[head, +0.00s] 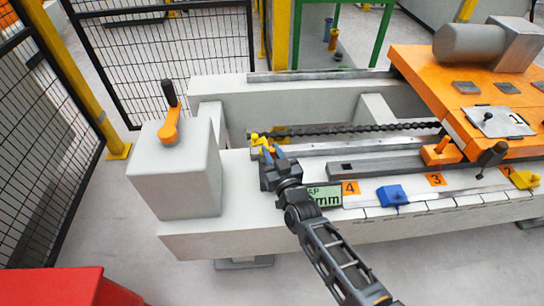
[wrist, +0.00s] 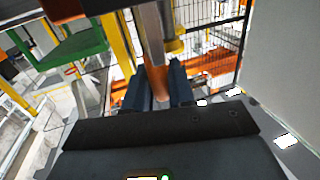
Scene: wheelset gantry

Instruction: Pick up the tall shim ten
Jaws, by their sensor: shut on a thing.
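My gripper (head: 273,153) is over the near side of the pale bed, left of the green display, in the head view. In the wrist view the two dark blue fingers (wrist: 160,82) are closed around a narrow brownish upright piece (wrist: 153,38). I take the held piece to be the tall shim ten, but no marking on it can be read. The fingers hide part of it. I cannot tell from the head view whether it touches the bed.
A blue shim (head: 392,195) and another yellow shim (head: 525,180) lie on the front ledge by numbered orange tags (head: 436,180). The green display (head: 326,196) is close by my gripper. A block with an orange lever (head: 170,130) stands left; an orange carriage (head: 415,75) stands right.

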